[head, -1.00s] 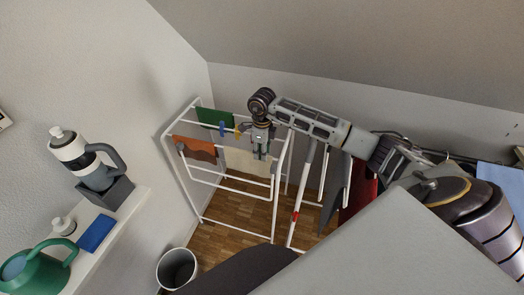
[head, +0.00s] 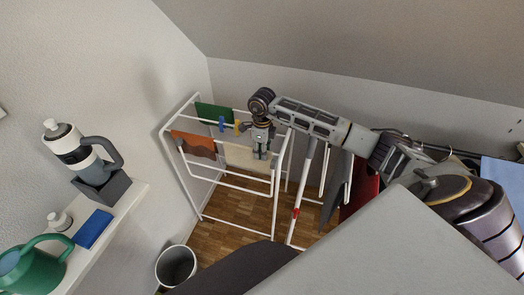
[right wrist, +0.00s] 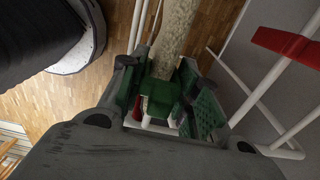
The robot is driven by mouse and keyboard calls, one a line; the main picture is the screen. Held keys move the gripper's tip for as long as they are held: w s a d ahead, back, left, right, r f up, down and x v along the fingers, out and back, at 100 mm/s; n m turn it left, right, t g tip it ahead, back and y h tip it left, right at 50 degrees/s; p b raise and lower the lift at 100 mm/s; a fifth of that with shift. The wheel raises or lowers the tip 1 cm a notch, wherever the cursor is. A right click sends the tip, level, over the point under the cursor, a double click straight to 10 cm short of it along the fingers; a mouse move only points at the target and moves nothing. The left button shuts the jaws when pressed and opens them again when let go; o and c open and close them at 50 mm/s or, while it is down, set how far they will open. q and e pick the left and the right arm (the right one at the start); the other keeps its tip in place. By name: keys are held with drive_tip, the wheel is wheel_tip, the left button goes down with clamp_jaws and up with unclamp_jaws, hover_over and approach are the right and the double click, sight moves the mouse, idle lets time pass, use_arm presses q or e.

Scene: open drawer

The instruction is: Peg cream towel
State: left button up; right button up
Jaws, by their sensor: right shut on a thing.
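The cream towel (head: 240,158) hangs over a bar of the white drying rack (head: 275,200), at its front right. My right gripper (head: 261,154) is at the towel's right end, pointing down. In the right wrist view its fingers (right wrist: 160,100) are shut on a small green block, which looks like a peg (right wrist: 158,96). The towel (right wrist: 178,28) shows edge-on just beyond the green peg. Whether the peg grips the towel or only touches it cannot be told. A blue peg (head: 221,124) and a yellow peg (head: 237,127) sit on a rack bar. My left gripper is out of view.
A green towel (head: 212,113) and a rust towel (head: 194,144) hang on the rack. Grey and red cloths hang to the right. A bucket (head: 176,266) stands on the floor. A shelf at left holds a bottle (head: 82,150) and a green watering can (head: 35,262).

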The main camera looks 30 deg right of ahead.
drive_tip(key=o, duration=0.8)
drive_tip(key=shift+r, duration=0.15)
wheel_tip(320, 180, up, 12)
drive_tip(key=shift+f, duration=0.15)
idle(0.4)
idle(0.4)
